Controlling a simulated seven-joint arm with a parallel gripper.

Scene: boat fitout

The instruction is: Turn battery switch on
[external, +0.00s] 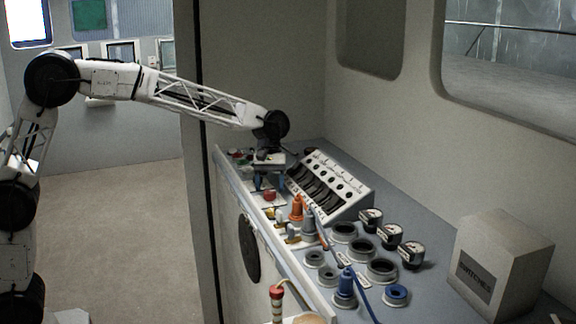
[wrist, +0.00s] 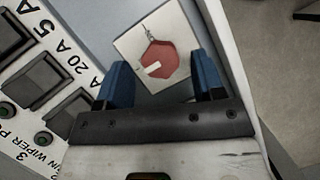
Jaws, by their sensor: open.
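The battery switch (wrist: 158,58) shows in the wrist view as a red knob with a pale bar mark, on a white square plate. In the external view the red knob (external: 269,195) sits on the console near its left edge, just below my gripper (external: 270,181). My gripper also shows in the wrist view (wrist: 162,85), with its two blue fingers apart on either side of the lower part of the knob in the picture. Nothing is between the fingers that I can see gripped. I cannot tell how high the fingertips are above the plate or whether they touch the knob.
A sloped panel of black rocker switches (external: 328,186) stands right beside the gripper. Orange plugs (external: 296,209), round sockets (external: 382,270), gauges (external: 411,254), a blue plug (external: 345,288) and a box labelled SWITCHES (external: 500,265) lie farther along the console.

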